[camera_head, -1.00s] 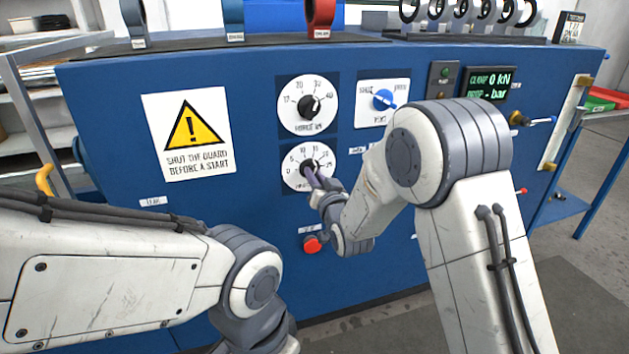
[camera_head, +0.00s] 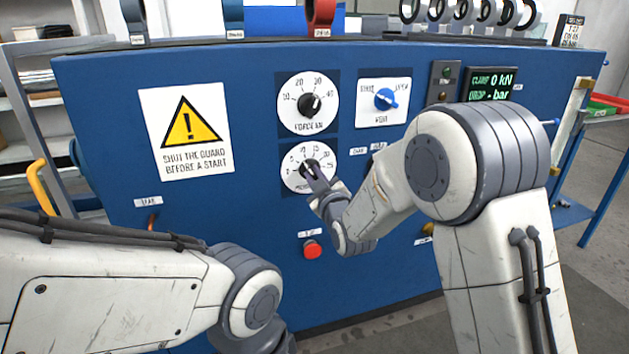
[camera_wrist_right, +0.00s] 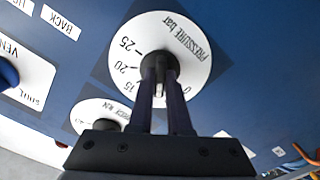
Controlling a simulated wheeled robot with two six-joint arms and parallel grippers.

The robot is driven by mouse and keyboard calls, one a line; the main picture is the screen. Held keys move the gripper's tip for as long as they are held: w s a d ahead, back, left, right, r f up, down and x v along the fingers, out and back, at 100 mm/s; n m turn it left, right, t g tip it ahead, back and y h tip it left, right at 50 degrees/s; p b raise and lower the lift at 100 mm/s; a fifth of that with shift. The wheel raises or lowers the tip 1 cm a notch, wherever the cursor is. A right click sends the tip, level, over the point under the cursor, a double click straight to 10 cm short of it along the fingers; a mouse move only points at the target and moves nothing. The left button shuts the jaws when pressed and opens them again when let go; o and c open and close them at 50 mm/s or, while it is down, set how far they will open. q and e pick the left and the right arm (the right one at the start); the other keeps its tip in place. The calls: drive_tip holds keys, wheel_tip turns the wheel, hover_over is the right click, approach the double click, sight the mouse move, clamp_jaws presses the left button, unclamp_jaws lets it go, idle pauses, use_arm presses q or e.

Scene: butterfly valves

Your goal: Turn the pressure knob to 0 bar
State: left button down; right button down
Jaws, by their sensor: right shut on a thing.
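The pressure knob (camera_wrist_right: 159,66) is a dark round knob on a white dial (camera_head: 297,182) on the blue panel, below the force dial. My right gripper (camera_head: 311,171) reaches it from the lower right and is shut on it. In the right wrist view, the two dark fingers (camera_wrist_right: 160,80) lie on either side of the knob. The dial there shows 0 at the right and 25 at the upper left. The knob's pointer is hidden by the fingers, so its setting cannot be read. My left arm shows at lower left, but its gripper is out of view.
The force knob (camera_head: 309,104) is just above, and a blue vent switch (camera_head: 385,98) is to its right. A red button (camera_head: 313,250) sits below the pressure dial. The display (camera_head: 490,85) reads clamp 0 kN. A yellow handle (camera_head: 40,186) stands at the left.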

drive_tip(key=n+b, duration=0.1)
drive_tip(key=n, duration=0.4)
drive_tip(key=shift+f+n+b, duration=0.2)
drive_tip(key=shift+n+b, duration=0.1)
drive_tip(key=shift+b, duration=0.05)
drive_tip(key=n+b, duration=0.1)
drive_tip(key=n, duration=0.4)
drive_tip(key=shift+d, duration=0.1)
drive_tip(key=shift+n, duration=0.3)
drive_tip(key=c, duration=0.9)
unclamp_jaws()
drive_tip(key=shift+r, duration=0.1)
drive_tip(key=shift+o, duration=0.2)
drive_tip(key=shift+s, duration=0.1)
drive_tip(key=p+v, duration=0.1)
drive_tip(key=v, duration=0.9)
drive_tip(key=shift+s, duration=0.15)
